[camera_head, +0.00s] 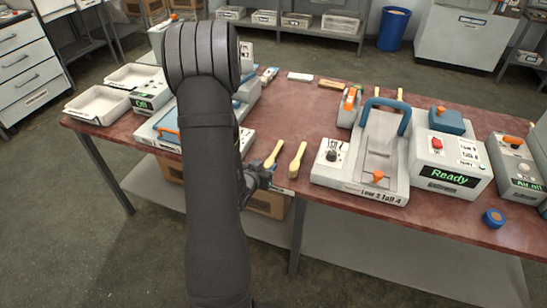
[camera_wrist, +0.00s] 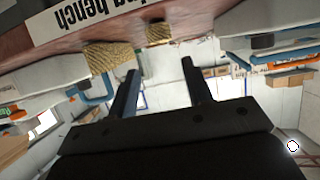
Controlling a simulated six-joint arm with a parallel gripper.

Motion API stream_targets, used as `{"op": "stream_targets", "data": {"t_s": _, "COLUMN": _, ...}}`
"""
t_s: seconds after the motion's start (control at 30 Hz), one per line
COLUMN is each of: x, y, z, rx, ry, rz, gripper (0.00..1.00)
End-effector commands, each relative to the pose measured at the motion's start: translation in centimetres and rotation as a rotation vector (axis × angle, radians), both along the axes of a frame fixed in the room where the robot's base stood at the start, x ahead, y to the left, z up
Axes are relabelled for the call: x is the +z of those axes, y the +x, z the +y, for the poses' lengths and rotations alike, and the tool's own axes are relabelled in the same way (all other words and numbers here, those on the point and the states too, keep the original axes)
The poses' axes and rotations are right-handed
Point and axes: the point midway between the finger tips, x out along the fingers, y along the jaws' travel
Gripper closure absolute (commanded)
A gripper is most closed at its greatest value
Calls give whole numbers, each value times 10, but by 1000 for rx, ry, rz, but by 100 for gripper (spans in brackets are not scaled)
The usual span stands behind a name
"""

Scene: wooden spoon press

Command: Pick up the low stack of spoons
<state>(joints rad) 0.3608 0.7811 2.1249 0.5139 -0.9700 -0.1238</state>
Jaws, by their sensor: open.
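Two stacks of pale wooden spoons lie near the bench's front edge. The low stack (camera_head: 274,155) is the left one in the head view; it shows small in the wrist view (camera_wrist: 158,31), which is upside down. The taller stack (camera_head: 297,160) is to its right; it looks bigger in the wrist view (camera_wrist: 108,55). My gripper (camera_head: 264,168) is at the near end of the low stack. In the wrist view its two fingers (camera_wrist: 160,68) are apart, with nothing between them. The low stack lines up with the gap, beyond the fingertips. Part of the gripper is hidden by my arm.
A press with a blue handle (camera_head: 383,130) stands right of the stacks, with a "Ready" box (camera_head: 450,160) beside it. Another machine (camera_head: 160,130) and white trays (camera_head: 98,104) are left, partly behind my arm. The bench (camera_head: 310,120) is clear behind the stacks.

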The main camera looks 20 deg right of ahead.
Motion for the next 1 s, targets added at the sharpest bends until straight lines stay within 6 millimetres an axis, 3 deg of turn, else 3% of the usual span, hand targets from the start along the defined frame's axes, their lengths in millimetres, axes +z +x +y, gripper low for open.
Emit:
{"op": "stream_targets", "data": {"t_s": 0.1, "x": -9, "y": 14, "z": -16, "rx": -1, "ry": 0, "rz": 0, "gripper": 54}}
{"op": "stream_targets", "data": {"t_s": 0.7, "x": -36, "y": 59, "z": -56, "rx": 2, "ry": 1, "rz": 0, "gripper": 54}}
{"op": "stream_targets", "data": {"t_s": 1.0, "x": -38, "y": 63, "z": -59, "rx": 3, "ry": 2, "rz": 1, "gripper": 54}}
